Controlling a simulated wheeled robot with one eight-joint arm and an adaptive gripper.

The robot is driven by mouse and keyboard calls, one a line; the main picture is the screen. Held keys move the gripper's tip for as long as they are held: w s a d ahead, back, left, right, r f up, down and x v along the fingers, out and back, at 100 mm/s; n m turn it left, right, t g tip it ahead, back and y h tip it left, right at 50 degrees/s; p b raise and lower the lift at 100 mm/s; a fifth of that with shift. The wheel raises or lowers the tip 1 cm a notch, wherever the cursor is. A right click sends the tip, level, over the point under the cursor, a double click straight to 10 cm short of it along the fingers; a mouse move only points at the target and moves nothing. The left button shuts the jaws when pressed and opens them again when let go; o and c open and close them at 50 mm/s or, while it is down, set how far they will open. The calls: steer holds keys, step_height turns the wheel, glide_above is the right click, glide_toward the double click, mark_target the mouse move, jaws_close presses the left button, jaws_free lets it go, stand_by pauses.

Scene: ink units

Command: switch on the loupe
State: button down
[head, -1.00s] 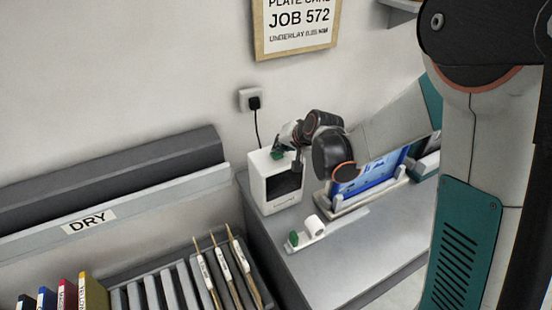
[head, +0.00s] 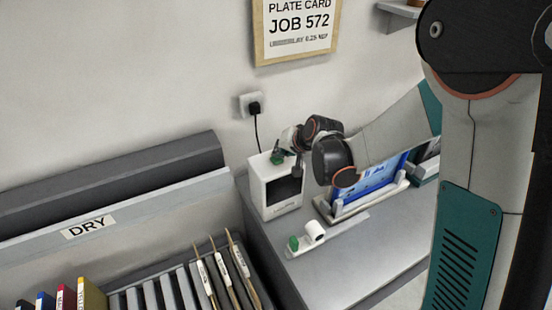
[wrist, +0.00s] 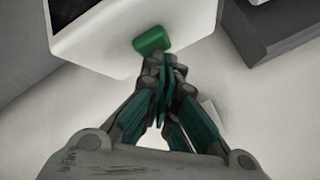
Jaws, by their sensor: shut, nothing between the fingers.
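The loupe appears to be the white box (head: 273,196) with a dark front panel, at the back of the grey bench by the wall. It also shows in the wrist view (wrist: 120,48), with its dark panel at the upper left. A green button (wrist: 152,40) sits on its white face. My gripper (wrist: 160,62) is shut and empty, its tips right by the button's lower edge. I cannot tell whether they touch it. In the head view my gripper (head: 283,155) is over the box's top, its tips partly hard to make out. The dark panel shows no light.
A black plug (head: 254,107) with a cable runs down behind the box. A blue panel in a white stand (head: 330,213) is right of it, partly behind my arm. A small white item with a green part (head: 306,239) lies in front. A rack (head: 160,292) is at left.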

steer(key=shift+f, duration=0.1)
stand_by(0.3)
steer(key=shift+f+b, duration=0.35)
steer(key=shift+b, duration=0.2)
steer(key=shift+r, duration=0.45)
steer(key=shift+r+p, duration=1.95)
steer(key=shift+r, duration=1.1)
